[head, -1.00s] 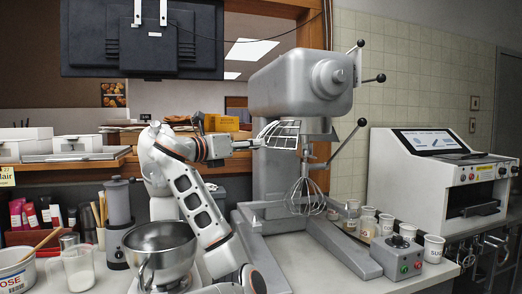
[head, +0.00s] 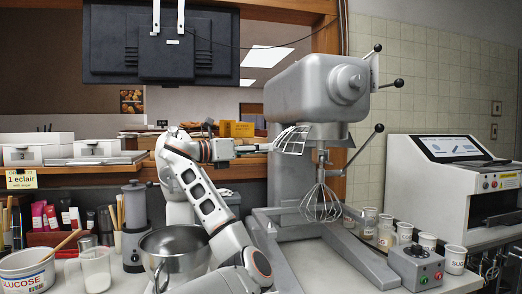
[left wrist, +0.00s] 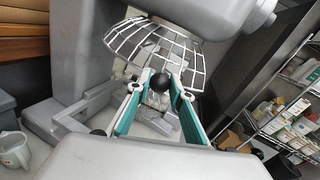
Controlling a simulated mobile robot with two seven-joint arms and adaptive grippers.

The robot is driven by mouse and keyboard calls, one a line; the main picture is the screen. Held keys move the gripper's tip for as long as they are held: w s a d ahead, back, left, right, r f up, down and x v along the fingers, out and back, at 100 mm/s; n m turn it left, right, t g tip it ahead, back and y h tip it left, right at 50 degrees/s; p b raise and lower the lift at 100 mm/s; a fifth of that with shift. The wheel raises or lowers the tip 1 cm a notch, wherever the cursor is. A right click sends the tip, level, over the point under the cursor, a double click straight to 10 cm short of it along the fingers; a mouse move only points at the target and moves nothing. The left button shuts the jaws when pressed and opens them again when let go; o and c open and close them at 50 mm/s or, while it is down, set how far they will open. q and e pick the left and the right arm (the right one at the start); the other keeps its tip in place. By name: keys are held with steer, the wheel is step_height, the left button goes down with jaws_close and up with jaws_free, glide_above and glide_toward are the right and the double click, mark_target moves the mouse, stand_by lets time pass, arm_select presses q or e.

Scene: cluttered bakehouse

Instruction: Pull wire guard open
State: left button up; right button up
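The wire guard (head: 292,140) is a curved silver wire grid under the head of the grey mixer (head: 320,88), above and left of the whisk (head: 321,203). My left gripper (head: 262,149) is at the guard's left edge in the head view. In the left wrist view the guard (left wrist: 155,45) lies just beyond the fingertips. Contact cannot be made out. My right gripper is not in view.
A steel bowl (head: 174,255) stands below my left arm. Plastic cups (head: 404,232) and a control box (head: 416,266) stand right of the mixer. The mixer's levers (head: 366,143) stick out right. A glucose tub (head: 27,272) is at front left.

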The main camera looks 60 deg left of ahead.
arm_select(q)
steer(key=o, duration=0.4)
steer(key=shift+w+a+f, duration=0.1)
steer(key=shift+f, duration=0.05)
steer(key=s, duration=1.2)
steer(key=shift+a, duration=0.4)
